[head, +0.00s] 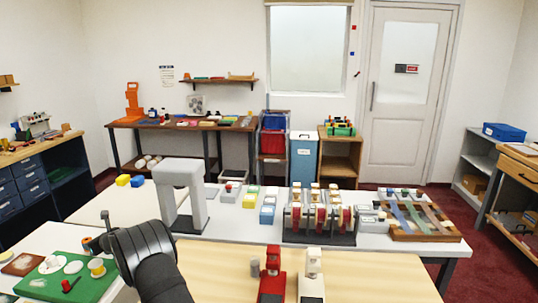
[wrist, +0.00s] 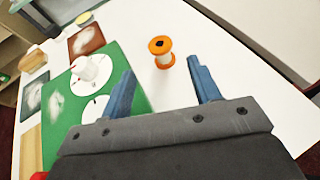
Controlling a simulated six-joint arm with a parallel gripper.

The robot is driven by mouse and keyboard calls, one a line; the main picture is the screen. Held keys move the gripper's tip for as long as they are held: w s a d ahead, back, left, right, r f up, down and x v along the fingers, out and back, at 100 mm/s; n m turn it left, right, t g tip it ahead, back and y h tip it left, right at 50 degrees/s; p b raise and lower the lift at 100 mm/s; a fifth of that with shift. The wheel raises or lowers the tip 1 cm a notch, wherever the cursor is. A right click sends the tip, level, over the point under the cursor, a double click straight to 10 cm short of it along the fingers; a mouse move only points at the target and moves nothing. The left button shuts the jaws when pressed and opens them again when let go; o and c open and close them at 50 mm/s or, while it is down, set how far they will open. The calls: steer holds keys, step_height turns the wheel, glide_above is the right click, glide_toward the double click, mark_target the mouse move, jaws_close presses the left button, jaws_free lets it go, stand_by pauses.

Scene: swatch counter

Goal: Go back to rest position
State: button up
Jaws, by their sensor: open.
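My gripper (wrist: 160,70) is open, its two blue fingers spread wide with nothing between them. In the wrist view an orange spool (wrist: 160,46) with a pale core stands upright on the white table (wrist: 222,45), just beyond the fingertips and apart from them. In the head view my black arm reaches in from the bottom, with its end low over the white table at the left, beside the green mat (head: 36,284). The mat also shows left of the fingers in the wrist view (wrist: 58,141). The fingertips are hard to make out in the head view.
White discs (head: 73,267) and small items lie on the mat. Brown swatch boards (wrist: 86,39) lie beyond it. A grey arch-shaped stand (head: 181,172) rises behind my arm. A spool rack (head: 320,218), red device (head: 271,280) and white device (head: 312,279) stand to the right.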

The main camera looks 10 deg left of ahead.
mark_target(88, 240)
steer(key=shift+x, duration=4.75)
steer(key=shift+d+r, duration=0.15)
steer(key=shift+v, duration=5.5)
steer(key=shift+x, duration=5.8)
step_height(88, 240, up, 4)
steer(key=shift+r, duration=0.2)
steer(key=w+d+r+m+t, duration=0.1)
steer(key=w+d+r, duration=0.2)
steer(key=d, duration=0.4)
steer(key=w+d+r+m+t+h, duration=0.1)
steer(key=w+d+r+m+t, duration=0.1)
steer(key=d, duration=0.6)
steer(key=shift+w+d+r+h, duration=0.15)
steer(key=shift+w+r+h, duration=0.2)
steer(key=shift+w, duration=0.5)
